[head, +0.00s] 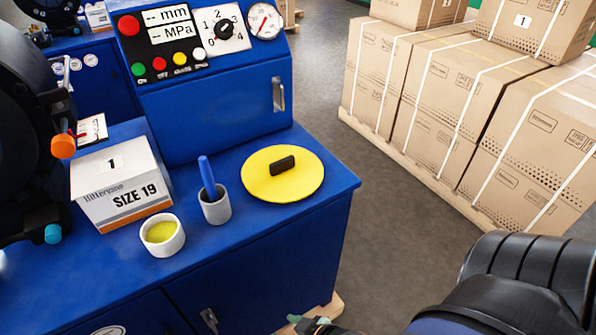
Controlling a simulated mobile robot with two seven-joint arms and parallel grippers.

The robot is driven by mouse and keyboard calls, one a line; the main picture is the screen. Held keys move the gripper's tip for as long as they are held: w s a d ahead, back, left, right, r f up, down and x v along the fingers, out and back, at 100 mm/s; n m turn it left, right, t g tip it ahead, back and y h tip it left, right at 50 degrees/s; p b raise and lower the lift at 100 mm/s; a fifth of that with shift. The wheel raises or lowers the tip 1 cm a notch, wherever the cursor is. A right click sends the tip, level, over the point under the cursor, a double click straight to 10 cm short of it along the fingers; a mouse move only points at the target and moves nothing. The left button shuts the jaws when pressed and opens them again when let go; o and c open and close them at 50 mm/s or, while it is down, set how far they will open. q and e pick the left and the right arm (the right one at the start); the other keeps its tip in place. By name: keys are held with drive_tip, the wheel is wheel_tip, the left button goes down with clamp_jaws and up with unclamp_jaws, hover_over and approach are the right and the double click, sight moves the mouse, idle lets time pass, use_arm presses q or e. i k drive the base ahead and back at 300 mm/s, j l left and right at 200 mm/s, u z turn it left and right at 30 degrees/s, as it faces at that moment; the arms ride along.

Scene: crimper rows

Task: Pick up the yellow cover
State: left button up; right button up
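The yellow cover (260,183) is a flat round disc with a dark block handle (283,165) on top. It lies on the blue bench top (328,180), near its right end. No gripper touches it. My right arm comes in at the lower right. What looks like the tip of my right gripper (316,325) shows at the bottom edge, below and in front of the bench. It is mostly cut off, so I cannot see whether it is open or shut. My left gripper is not in view.
Left of the cover stand a grey cup (216,209) with a blue stick, a white tub (162,246) with yellow contents, and a SIZE 19 box (117,190). A blue control panel (212,105) rises behind. Boxes (440,95) on a pallet stand right, across open floor (385,240).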

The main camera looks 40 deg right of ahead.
sight(281, 174)
drive_tip(key=i+j+z, duration=0.15)
drive_tip(key=z, duration=1.1)
drive_tip(key=u, duration=1.55)
drive_tip(key=z, duration=1.5)
